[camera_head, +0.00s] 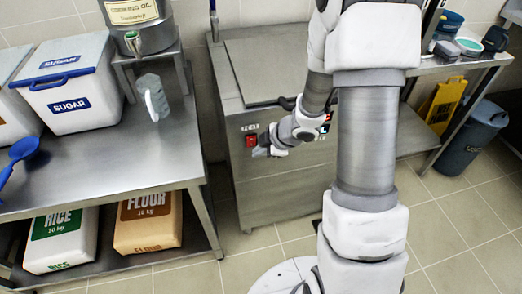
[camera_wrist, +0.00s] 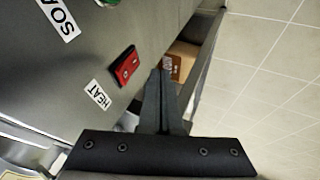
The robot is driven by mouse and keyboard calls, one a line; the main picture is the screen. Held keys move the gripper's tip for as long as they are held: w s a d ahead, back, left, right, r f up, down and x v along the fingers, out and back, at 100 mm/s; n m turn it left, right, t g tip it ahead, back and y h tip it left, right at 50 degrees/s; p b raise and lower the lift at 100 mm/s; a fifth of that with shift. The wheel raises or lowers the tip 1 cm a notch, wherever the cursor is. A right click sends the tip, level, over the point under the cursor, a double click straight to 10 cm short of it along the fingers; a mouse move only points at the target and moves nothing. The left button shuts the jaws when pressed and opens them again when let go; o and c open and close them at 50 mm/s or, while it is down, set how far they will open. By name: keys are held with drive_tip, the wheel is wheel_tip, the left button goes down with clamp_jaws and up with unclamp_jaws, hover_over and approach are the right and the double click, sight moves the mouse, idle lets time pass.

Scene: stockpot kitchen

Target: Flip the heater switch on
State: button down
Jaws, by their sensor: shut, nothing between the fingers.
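The red heater switch (camera_head: 251,140) is on the front panel of the steel cooker unit. In the wrist view the switch (camera_wrist: 126,66) is a red rocker in a dark frame, with a white HEAT label (camera_wrist: 97,95) beside it. My gripper (camera_head: 262,152) is shut and empty, just below and right of the switch in the head view. In the wrist view the closed fingertips (camera_wrist: 162,76) are a little right of the switch, with a visible gap in the picture. I cannot tell how far the fingers are from the panel.
A second white label (camera_wrist: 60,17), partly cut off, is on the same panel. A steel table (camera_head: 95,165) stands left with a sugar bin (camera_head: 70,85) and a clear jug (camera_head: 152,97). A grey bin (camera_head: 472,130) stands on the right. Tiled floor is open in front.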

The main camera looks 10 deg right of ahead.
drive_tip(key=s+d+r+p, duration=0.3)
drive_tip(key=s+r+p, duration=0.1)
drive_tip(key=s+r, duration=0.3)
drive_tip(key=shift+d, duration=0.3)
